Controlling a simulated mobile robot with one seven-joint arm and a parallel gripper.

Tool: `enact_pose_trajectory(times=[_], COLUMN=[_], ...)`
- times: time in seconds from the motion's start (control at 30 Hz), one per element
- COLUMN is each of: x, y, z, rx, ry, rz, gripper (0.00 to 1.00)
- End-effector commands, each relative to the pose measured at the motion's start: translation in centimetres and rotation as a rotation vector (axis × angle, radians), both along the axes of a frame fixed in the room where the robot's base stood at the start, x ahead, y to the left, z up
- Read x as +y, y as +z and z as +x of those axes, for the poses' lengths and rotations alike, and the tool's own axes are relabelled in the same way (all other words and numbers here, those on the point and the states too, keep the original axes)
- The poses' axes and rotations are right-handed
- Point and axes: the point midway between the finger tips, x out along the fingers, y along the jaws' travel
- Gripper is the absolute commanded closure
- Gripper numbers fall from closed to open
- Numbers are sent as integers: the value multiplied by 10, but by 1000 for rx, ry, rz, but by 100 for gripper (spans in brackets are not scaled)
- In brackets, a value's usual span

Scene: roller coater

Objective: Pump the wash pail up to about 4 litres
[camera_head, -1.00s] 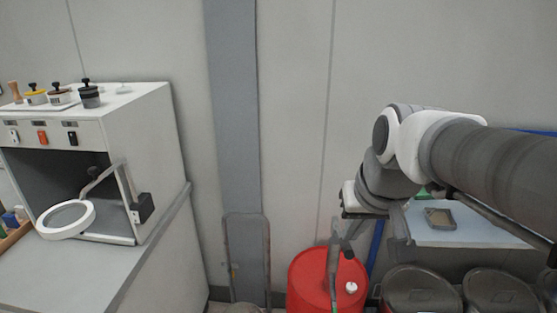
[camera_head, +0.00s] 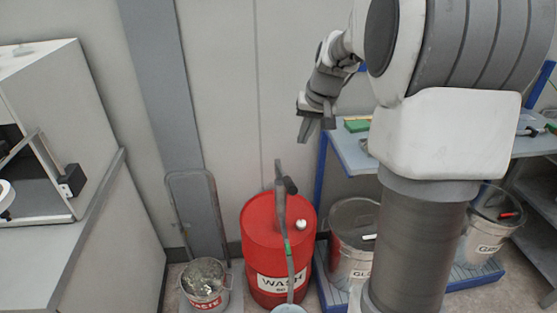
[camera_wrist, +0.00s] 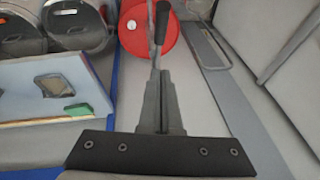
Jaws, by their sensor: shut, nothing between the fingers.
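A red drum (camera_head: 258,232) labelled WASH stands on the floor against the wall. A grey hand pump (camera_head: 280,205) rises from its top, with a dark-gripped lever (camera_head: 290,186) pointing up and right. A grey spout or hose with a green mark (camera_head: 288,262) runs down the drum's front. Below it, the rim of a pale pail (camera_head: 288,309) is cut off by the bottom edge; its level is not visible. My gripper (camera_head: 304,138) is shut and empty, above and right of the pump. In the wrist view my shut fingers (camera_wrist: 160,85) point toward the lever (camera_wrist: 162,20) and drum (camera_wrist: 133,38).
A metal waste bucket (camera_head: 205,283) stands left of the drum, before a grey frame (camera_head: 172,205). Lidded grey drums (camera_head: 348,262) stand to the right, below a blue-framed table (camera_head: 352,155) with a green item. A grey bench (camera_head: 75,240) is at left.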

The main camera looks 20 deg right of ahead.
Motion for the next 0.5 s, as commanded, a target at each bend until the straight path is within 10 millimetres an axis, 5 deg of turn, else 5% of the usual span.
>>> enact_pose_trajectory(times=[0.5], x=[-1], y=[-8], z=[4], rx=[2], ry=[-2], rz=[3], gripper=[100])
